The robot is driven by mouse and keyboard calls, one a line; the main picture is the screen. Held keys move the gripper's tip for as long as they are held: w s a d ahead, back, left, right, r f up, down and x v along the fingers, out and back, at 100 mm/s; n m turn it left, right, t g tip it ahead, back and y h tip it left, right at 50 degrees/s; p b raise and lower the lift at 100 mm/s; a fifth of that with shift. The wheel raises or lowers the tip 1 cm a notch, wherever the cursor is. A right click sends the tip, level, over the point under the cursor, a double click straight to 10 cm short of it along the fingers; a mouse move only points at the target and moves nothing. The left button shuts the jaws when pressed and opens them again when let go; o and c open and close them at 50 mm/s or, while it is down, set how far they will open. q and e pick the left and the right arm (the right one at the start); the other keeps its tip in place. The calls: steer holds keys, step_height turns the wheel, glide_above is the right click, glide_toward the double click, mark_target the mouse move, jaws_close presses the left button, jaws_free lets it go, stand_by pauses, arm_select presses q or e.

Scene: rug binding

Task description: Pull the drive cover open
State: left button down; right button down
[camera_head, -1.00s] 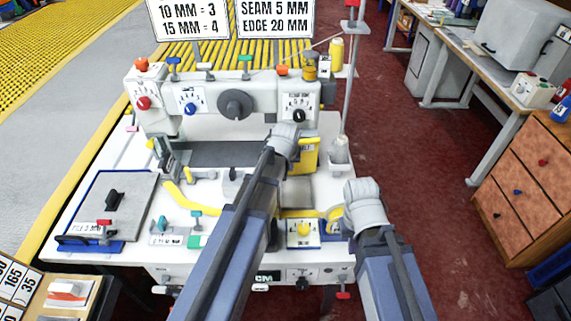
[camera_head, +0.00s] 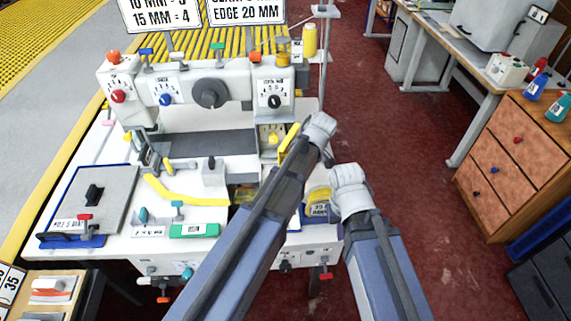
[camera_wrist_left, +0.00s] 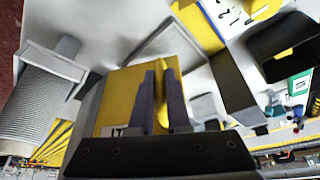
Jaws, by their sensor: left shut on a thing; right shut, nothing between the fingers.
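The yellow drive cover (camera_head: 289,138) is at the right end of the white sewing machine, in the head view. It stands swung out, with the machine's recess (camera_head: 268,135) showing beside it. In the left wrist view the yellow panel (camera_wrist_left: 122,84) fills the middle, and my left gripper's fingers (camera_wrist_left: 162,100) are shut on its raised yellow handle. In the head view my left forearm and wrist hide those fingers. My right gripper (camera_head: 348,190) is low at the machine table's right edge, away from the cover; it is shut and empty, its fingertips mostly hidden.
A yellow tape measure (camera_head: 317,207) lies on the table beside my right wrist. A thread stand (camera_head: 325,50) rises behind the cover. The red floor (camera_head: 410,150) is clear to the right, up to a wooden drawer cabinet (camera_head: 515,165).

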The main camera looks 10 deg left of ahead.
arm_select(q)
steer(key=w+d+n+g, duration=0.1)
steer(key=w+d+n, duration=0.2)
steer(key=d, duration=0.4)
steer(key=shift+w, duration=0.15)
stand_by(0.4)
steer(key=c, duration=0.9)
jaws_free()
